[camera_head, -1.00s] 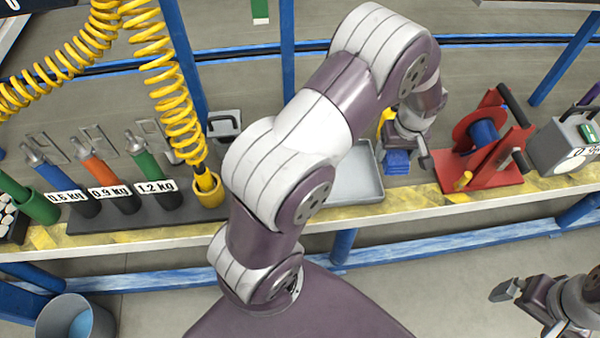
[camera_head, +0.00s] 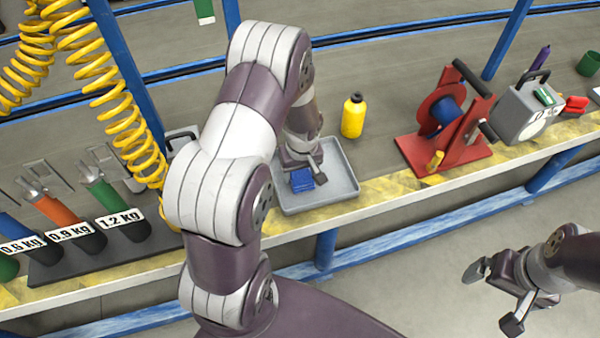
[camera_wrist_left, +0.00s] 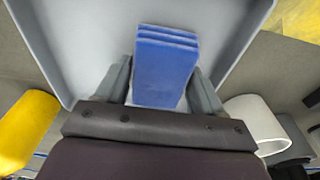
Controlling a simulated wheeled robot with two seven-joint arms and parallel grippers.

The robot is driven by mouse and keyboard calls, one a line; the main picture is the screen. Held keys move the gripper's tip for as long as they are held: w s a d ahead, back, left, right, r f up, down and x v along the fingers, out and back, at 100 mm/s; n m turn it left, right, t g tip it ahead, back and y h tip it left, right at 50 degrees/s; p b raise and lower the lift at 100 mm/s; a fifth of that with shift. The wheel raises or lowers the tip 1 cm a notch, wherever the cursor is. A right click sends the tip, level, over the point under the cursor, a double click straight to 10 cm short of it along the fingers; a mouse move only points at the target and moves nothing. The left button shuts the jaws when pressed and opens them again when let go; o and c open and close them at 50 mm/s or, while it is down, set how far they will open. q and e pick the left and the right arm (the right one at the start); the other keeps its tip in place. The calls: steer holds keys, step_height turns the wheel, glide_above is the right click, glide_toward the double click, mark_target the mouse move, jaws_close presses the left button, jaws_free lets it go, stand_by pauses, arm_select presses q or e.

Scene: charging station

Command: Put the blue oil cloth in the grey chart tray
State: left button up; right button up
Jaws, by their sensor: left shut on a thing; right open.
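The blue oil cloth (camera_head: 302,180) is a small folded stack. It shows large in the left wrist view (camera_wrist_left: 165,62), between my left gripper's fingers (camera_wrist_left: 163,88). In the head view my left gripper (camera_head: 303,165) is over the grey chart tray (camera_head: 342,186), shut on the cloth. The tray is a shallow grey pan on the bench, and its floor and walls also show in the left wrist view (camera_wrist_left: 92,38). I cannot tell whether the cloth touches the tray floor. My right gripper (camera_head: 496,300) is open and empty, low at the right, in front of the bench.
A yellow bottle (camera_head: 353,116) stands just behind the tray's right side. A red reel stand (camera_head: 445,130) and a grey gauge box (camera_head: 527,112) stand further right. Weighted tools in a dark rack (camera_head: 100,250) and a yellow coiled hose (camera_head: 140,130) are at the left.

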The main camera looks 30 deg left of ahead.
arm_select(q)
steer(key=o, duration=0.5)
steer(key=shift+f, duration=0.15)
steer(key=o, duration=0.4)
steer(key=shift+o, duration=0.2)
